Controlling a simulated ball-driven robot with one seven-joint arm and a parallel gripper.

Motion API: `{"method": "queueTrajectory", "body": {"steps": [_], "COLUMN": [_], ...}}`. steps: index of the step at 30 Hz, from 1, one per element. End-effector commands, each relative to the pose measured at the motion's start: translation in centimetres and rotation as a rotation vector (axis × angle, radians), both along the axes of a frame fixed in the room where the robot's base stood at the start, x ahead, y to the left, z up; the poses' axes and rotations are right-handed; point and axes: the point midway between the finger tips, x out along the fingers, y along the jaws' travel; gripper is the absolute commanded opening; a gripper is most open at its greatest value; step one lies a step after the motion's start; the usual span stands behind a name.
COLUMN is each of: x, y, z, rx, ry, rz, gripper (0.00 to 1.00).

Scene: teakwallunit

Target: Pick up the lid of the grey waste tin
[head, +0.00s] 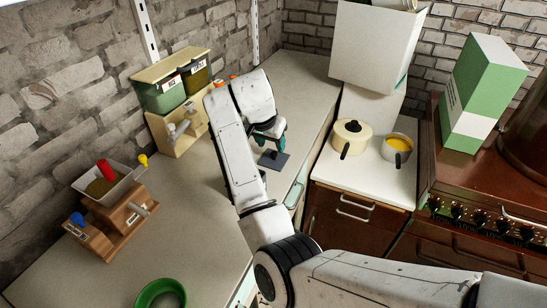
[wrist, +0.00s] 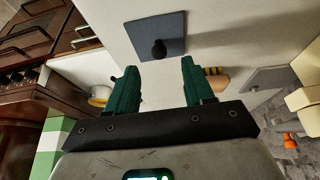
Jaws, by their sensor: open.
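A flat, square blue-grey lid (head: 274,160) with a dark round knob lies on the pale worktop, below my gripper (head: 269,140) in the head view. In the wrist view the lid (wrist: 172,27) is at the top centre, its black knob (wrist: 158,50) pointing towards me. My gripper (wrist: 158,66) has two green fingers spread apart with nothing between them. The knob lines up with the gap, just beyond the fingertips, and seems not to be touched. The tin's body cannot be made out.
A wooden grinder (head: 112,222) and green bowl (head: 161,294) are nearer. A cream pot (head: 352,136) and grey saucepan (head: 397,148) stand at right.

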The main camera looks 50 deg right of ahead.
Motion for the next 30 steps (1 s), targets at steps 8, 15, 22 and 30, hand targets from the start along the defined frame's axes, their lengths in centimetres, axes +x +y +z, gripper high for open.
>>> {"method": "queueTrajectory", "body": {"steps": [8, 15, 22, 30], "x": [0.5, 0.6, 0.6, 0.6], "y": [-1.3, -1.5, -1.5, -1.5], "z": [-3.5, -4.3, -4.3, -4.3], "rx": [0.001, 0.001, 0.001, 0.001], "ry": [0.003, 0.0, 0.001, 0.001], "rz": [-0.001, -0.001, -0.001, 0.0], "gripper": [0.52, 0.52, 0.4, 0.14]}}
